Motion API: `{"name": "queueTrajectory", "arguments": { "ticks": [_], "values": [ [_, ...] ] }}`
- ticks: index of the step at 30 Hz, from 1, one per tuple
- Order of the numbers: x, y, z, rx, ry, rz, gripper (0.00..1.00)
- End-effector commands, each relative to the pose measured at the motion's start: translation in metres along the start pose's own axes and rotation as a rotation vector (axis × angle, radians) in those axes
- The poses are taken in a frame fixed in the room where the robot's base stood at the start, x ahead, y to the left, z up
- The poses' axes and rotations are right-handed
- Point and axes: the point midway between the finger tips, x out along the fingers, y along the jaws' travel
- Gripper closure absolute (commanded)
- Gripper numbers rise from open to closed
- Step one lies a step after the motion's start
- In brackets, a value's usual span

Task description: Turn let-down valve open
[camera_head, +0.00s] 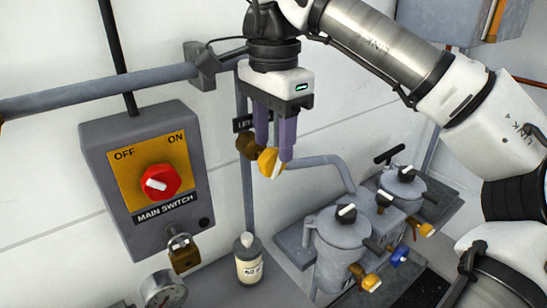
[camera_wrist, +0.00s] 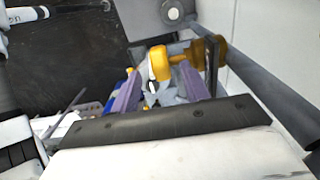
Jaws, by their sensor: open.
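A yellow knob (camera_head: 270,163) with a white mark sits on a brown valve body (camera_head: 248,146) at the wall pipe, in the middle of the head view. A dark label behind it is partly hidden by my gripper, so I cannot read it all. My gripper (camera_head: 275,151) points down with its purple fingers open, their tips at the knob, one on each side. In the wrist view the yellow knob (camera_wrist: 159,62) shows between and just beyond the fingertips, with the brown body (camera_wrist: 207,50) to its right. I cannot tell whether the fingers touch the knob.
A grey main switch box (camera_head: 150,180) with a red knob and a padlock hangs at left. A white bottle (camera_head: 248,262) and a gauge (camera_head: 163,288) stand below. Grey canisters (camera_head: 340,240) with black-topped knobs and yellow and blue taps stand at lower right. A horizontal pipe (camera_head: 95,92) runs along the wall.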

Motion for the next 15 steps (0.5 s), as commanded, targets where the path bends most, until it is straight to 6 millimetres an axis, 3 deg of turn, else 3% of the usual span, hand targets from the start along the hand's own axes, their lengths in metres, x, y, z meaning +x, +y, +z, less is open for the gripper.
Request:
{"name": "queueTrajectory", "arguments": {
  "ticks": [6,15],
  "values": [
    [0.023,0.0,0.0,0.0,0.001,0.001,0.55],
    [0.028,0.0,0.0,0.001,0.001,0.0,0.55]
  ]
}}
